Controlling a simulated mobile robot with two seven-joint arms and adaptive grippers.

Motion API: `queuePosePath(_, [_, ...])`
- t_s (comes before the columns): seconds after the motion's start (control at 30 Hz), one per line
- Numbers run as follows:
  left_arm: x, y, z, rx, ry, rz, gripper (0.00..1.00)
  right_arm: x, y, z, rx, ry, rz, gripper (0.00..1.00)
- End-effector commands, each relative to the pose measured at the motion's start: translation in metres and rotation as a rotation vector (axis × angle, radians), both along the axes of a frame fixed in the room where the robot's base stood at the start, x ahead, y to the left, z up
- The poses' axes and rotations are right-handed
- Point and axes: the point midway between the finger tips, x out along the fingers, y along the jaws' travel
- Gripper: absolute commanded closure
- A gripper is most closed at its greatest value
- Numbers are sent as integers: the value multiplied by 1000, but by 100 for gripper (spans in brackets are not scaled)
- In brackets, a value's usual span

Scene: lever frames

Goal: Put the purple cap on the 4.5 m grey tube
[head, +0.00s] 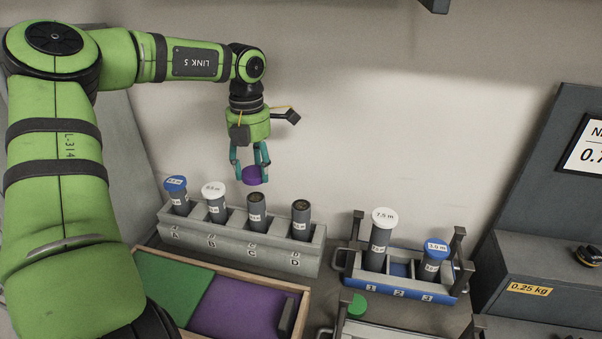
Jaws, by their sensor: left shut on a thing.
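My left gripper (250,163) points down and is shut on the purple cap (252,176). It holds the cap in the air above the rear rack, over the tube in slot C. The grey tube in slot C (256,216) stands upright with its dark top open. The grey tube in slot D (301,222) is also uncapped. The labels on these two tubes are too small to read surely, so I cannot tell which is the 4.5 m one. A gap shows between the cap and the tube in slot C. My right gripper is not in view.
The rear rack (291,261) also holds a blue-capped tube (178,196) in A and a white-capped tube (215,203) in B. A blue rack (375,287) holds two capped tubes; slot 2 is empty.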

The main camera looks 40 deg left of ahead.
Motion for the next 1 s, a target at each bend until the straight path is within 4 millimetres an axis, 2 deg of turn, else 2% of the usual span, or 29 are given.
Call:
queuePosePath(0.1, [28, -24, 0, 4, 6, 80, 67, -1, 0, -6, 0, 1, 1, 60])
queuePosePath(0.2, [47, -45, -2, 4, 6, 132, 67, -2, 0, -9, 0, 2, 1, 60])
queuePosePath(0.4, [66, -72, -7, 1, 3, 186, 67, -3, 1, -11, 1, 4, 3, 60])
queuePosePath(0.67, [68, -75, -15, 0, 3, 194, 67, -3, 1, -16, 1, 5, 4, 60])
queuePosePath(1.0, [68, -75, -45, 0, 3, 193, 67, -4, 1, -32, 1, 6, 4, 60])
